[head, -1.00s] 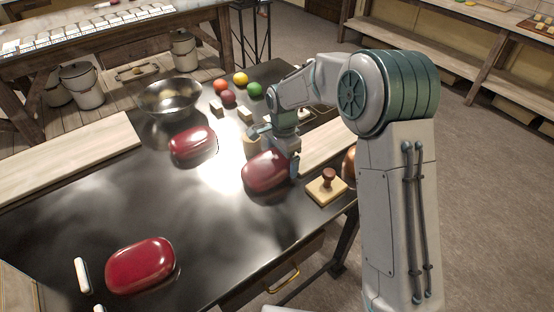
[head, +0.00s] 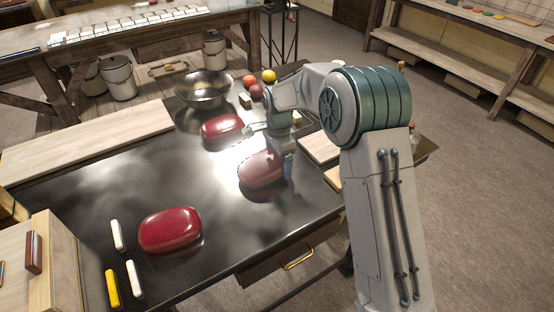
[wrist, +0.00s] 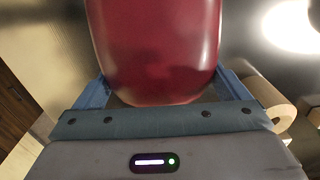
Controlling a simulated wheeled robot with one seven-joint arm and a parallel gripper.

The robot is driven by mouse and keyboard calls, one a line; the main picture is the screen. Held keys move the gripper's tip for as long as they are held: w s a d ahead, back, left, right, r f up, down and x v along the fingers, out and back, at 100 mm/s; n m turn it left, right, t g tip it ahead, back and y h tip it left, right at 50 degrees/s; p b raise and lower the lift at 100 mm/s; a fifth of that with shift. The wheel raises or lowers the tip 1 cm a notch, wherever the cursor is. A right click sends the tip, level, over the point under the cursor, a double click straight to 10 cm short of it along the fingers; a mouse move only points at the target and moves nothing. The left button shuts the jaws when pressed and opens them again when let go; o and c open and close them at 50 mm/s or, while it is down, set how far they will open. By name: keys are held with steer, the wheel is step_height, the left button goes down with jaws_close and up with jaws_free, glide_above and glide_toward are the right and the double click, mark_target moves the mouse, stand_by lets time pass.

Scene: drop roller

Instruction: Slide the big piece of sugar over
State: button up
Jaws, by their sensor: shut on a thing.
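Three glossy dark red slabs of sugar lie on the dark metal table (head: 130,190). One red slab (head: 260,170) is at my gripper (head: 275,157), near the table's right side. My gripper is shut on this slab, which also fills the upper middle of the wrist view (wrist: 155,45), with a blue finger at each side of its near end. A second red slab (head: 221,127) lies farther back, below the bowl. A third red slab (head: 170,230) lies at the front left. My arm hides part of the table's right side.
A metal bowl (head: 204,90) stands at the back, with colored balls, including a yellow one (head: 268,76), to its right. White sticks (head: 135,279) and a yellow stick (head: 112,289) lie front left. A pale board (head: 90,142) lines the left edge. The table's middle is clear.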

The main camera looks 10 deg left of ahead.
steer(key=shift+s+a, duration=0.1)
steer(key=shift+a, duration=0.15)
steer(key=o, duration=1.3)
steer(key=shift+s+a, duration=0.1)
steer(key=shift+c, duration=0.2)
steer(key=shift+r, duration=0.1)
step_height(320, 180, up, 14)
steer(key=b, duration=0.1)
steer(key=shift+b, duration=0.4)
steer(key=shift+s, duration=0.15)
steer(key=s+d+r+n+t, duration=0.1)
steer(key=s+d+r+n, duration=0.2)
steer(key=s+d, duration=0.4)
steer(key=s+d+r+n, duration=0.2)
steer(key=s+d, duration=0.2)
steer(key=d, duration=0.4)
steer(key=s+d+f+n+t, duration=0.1)
steer(key=s+d+f+n, duration=0.1)
steer(key=s+d, duration=0.3)
steer(key=s+d+f+n+t, duration=0.1)
steer(key=s+d+f+n, duration=0.2)
steer(key=s, duration=1)
steer(key=shift+d+f+n, duration=0.3)
steer(key=shift+d+n, duration=0.3)
steer(key=shift+d, duration=0.5)
